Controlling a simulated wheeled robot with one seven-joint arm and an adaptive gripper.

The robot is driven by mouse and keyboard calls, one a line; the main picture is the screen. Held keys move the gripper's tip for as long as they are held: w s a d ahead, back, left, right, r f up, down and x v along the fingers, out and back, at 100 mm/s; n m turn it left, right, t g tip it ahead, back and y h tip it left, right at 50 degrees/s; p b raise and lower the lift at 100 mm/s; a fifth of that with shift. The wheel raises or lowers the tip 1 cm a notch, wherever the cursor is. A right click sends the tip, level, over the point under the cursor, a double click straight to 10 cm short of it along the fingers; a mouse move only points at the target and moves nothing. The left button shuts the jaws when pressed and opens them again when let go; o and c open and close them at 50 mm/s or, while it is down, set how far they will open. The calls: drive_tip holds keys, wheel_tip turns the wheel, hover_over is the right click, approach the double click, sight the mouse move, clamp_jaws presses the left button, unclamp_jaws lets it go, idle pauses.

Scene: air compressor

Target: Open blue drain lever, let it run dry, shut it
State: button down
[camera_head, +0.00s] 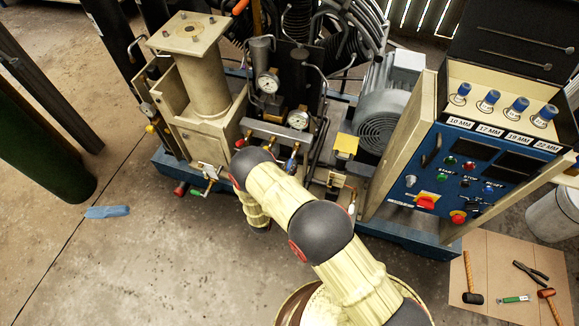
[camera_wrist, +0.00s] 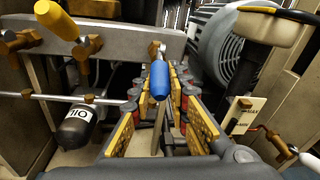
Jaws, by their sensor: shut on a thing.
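The blue drain lever (camera_wrist: 159,80) hangs from a grey manifold bar at the centre of the wrist view. My gripper (camera_wrist: 158,96) has its yellow-padded fingers on both sides of the blue handle and is shut on it. The handle's far end points up toward its metal stem on the bar. In the head view a small blue handle (camera_head: 291,164) shows on the front of the compressor, just right of my arm. My gripper is hidden behind my arm there. No draining water can be made out.
A yellow lever (camera_wrist: 62,16) is close left of the blue one, above a black bottle (camera_wrist: 80,127) tagged 110. A grey motor (camera_wrist: 222,45) stands behind right. The blue control panel (camera_head: 460,175) is right of my arm. The floor at left is mostly clear.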

sight(290, 163)
wheel_tip(290, 163, up, 3)
drive_tip(key=g+p, duration=0.1)
drive_tip(key=p, duration=0.1)
drive_tip(key=g+y+p, duration=0.1)
drive_tip(key=p, duration=0.1)
drive_tip(key=shift+s+a+f+g+p, duration=0.1)
drive_tip(key=shift+s+f+g+p, duration=0.1)
drive_tip(key=shift+g+p, duration=0.2)
drive_tip(key=r+g+y+p, duration=0.1)
drive_tip(key=g+p, duration=0.1)
drive_tip(key=p, duration=0.1)
drive_tip(key=shift+w+r+g, duration=0.1)
drive_tip(key=shift+r+g, duration=0.1)
drive_tip(key=shift+g, duration=0.1)
drive_tip(key=r+g+p, duration=0.1)
drive_tip(key=p, duration=0.1)
drive_tip(key=g+y+p, duration=0.1)
drive_tip(key=g+p, duration=0.1)
drive_tip(key=shift+w+r+y, duration=0.25)
drive_tip(key=shift+r+y, duration=0.05)
drive_tip(key=shift+r, duration=0.05)
drive_tip(key=g+p, duration=0.1)
drive_tip(key=g+y+p, duration=0.1)
drive_tip(key=p, duration=0.1)
drive_tip(key=shift+w+r+n+p, duration=0.3)
drive_tip(key=shift+r, duration=0.1)
drive_tip(key=shift+w+g, duration=0.1)
drive_tip(key=shift+g, duration=0.2)
